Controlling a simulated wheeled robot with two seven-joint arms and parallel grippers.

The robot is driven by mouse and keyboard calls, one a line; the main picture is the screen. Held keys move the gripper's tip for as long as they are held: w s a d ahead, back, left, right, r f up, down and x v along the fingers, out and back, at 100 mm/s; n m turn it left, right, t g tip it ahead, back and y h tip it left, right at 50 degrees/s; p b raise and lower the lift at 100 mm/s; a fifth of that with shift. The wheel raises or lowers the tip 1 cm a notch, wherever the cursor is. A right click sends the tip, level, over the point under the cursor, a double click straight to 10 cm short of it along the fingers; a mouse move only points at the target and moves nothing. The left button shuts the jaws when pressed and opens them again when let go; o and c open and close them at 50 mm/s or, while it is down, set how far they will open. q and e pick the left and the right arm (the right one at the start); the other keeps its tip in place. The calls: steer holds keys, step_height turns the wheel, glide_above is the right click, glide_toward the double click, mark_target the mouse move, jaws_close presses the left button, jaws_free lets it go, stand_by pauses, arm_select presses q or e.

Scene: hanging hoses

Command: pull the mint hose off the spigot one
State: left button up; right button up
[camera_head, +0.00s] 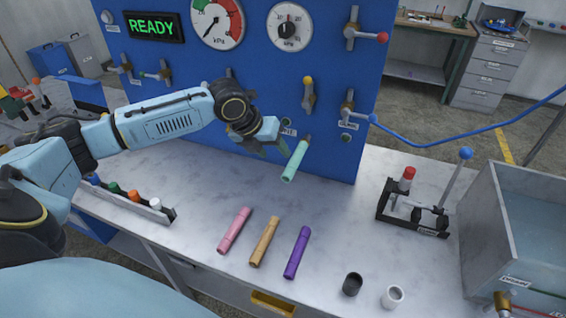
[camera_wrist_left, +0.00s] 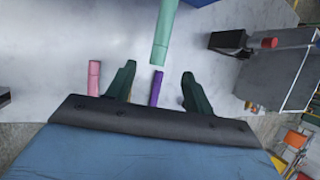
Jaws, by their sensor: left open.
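The mint hose (camera_head: 295,162) is a short tube that slants down and outward from the blue panel. Its upper end meets a small copper-coloured spigot tip (camera_head: 308,138); how far it is pushed on is hard to tell. My left gripper (camera_head: 270,151) is open, just left of the hose in the head view, its fingers partly hidden by the wrist. In the left wrist view the mint hose (camera_wrist_left: 163,35) lies ahead of the open fingers (camera_wrist_left: 158,68), roughly in line with the gap, with nothing between them gripped. My right gripper is not in view.
Pink (camera_head: 235,230), orange (camera_head: 265,241) and purple (camera_head: 297,252) hoses lie on the bench. A black cup (camera_head: 352,284) and white cup (camera_head: 392,297) stand at the front. A lever stand (camera_head: 413,214) and grey tank (camera_head: 490,225) are at right. A blue line (camera_head: 450,139) crosses behind.

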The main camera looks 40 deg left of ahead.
mark_target(285, 173)
arm_select(q)
steer(key=x, duration=0.9)
steer(key=shift+f, duration=0.3)
jaws_close()
stand_by(0.3)
stand_by(0.4)
steer(key=shift+s+d+p, duration=0.25)
steer(key=shift+s+p, duration=0.55)
steer(key=shift+p, duration=0.15)
stand_by(1.4)
